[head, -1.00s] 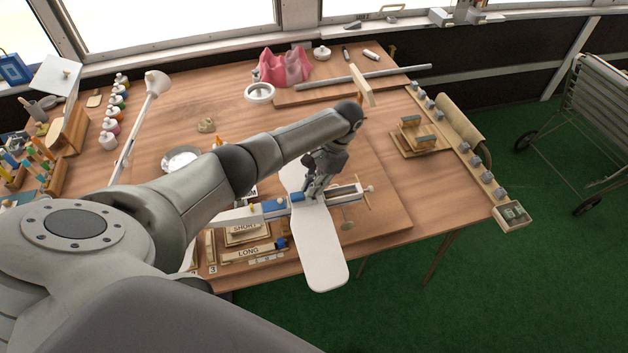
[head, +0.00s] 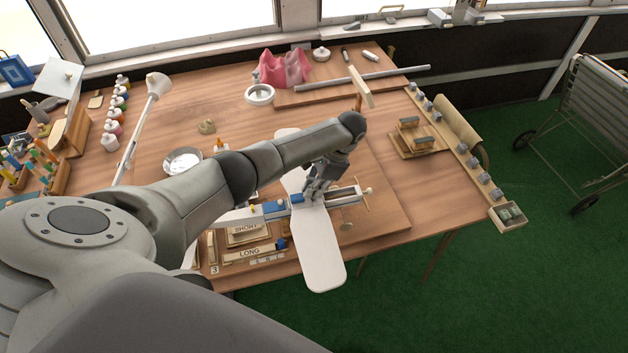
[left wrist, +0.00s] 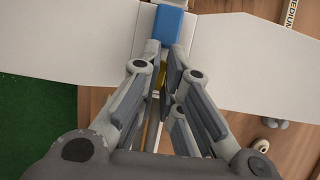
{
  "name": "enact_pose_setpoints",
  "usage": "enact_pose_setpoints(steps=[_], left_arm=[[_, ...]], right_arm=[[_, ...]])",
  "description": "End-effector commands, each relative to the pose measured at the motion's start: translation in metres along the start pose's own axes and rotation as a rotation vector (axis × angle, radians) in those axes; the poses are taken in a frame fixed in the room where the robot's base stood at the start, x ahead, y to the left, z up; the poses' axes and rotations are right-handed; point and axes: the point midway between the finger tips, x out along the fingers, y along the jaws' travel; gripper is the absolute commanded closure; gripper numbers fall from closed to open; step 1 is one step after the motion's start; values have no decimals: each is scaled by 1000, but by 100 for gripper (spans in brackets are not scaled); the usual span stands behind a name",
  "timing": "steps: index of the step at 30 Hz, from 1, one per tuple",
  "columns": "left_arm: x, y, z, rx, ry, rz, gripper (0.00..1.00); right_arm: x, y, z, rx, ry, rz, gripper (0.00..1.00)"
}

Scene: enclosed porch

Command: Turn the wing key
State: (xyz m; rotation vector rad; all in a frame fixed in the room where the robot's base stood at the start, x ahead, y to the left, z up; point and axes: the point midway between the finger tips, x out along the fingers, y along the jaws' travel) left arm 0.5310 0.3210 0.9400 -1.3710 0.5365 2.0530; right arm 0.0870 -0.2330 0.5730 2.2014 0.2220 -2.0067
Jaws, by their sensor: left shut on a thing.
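A model aircraft with a long white wing (head: 322,255) lies across a slim fuselage with a blue block (head: 275,209) at the wing's middle. My left gripper (head: 311,196) comes down over the fuselage beside the blue block. In the left wrist view the gripper (left wrist: 164,80) is shut on a small yellow piece (left wrist: 162,73), likely the wing key, just below the blue block (left wrist: 168,25). The fingers hide most of this piece, and its turned angle cannot be told. The white wing (left wrist: 235,60) spreads to both sides. My right gripper is not in view.
Wooden pieces marked SHORT (head: 246,231) and LONG (head: 250,252) lie left of the model. A small wooden block stand (head: 417,142) stands to the right. A lamp (head: 157,84) and a white ring dish (head: 260,95) stand farther back.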

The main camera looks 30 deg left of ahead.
Motion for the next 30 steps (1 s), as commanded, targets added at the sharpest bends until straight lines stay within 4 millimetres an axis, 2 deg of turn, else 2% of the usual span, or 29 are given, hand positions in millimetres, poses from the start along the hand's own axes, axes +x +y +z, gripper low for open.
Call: enact_pose_setpoints(steps=[1,2,3,12,16,20,30], left_arm=[[0,0,0,0,0,0,100],[0,0,0,0,0,0,89],[0,0,0,0,0,0,84],[-1,0,0,-1,1,0,84],[-9,0,-1,-1,3,-1,84],[-30,-1,-1,-1,5,-2,84],[-99,-1,-1,-1,3,-2,84]], right_arm=[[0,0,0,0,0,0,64],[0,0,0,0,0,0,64],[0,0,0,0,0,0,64],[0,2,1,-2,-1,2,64],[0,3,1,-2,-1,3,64],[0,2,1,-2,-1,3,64],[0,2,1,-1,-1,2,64]])
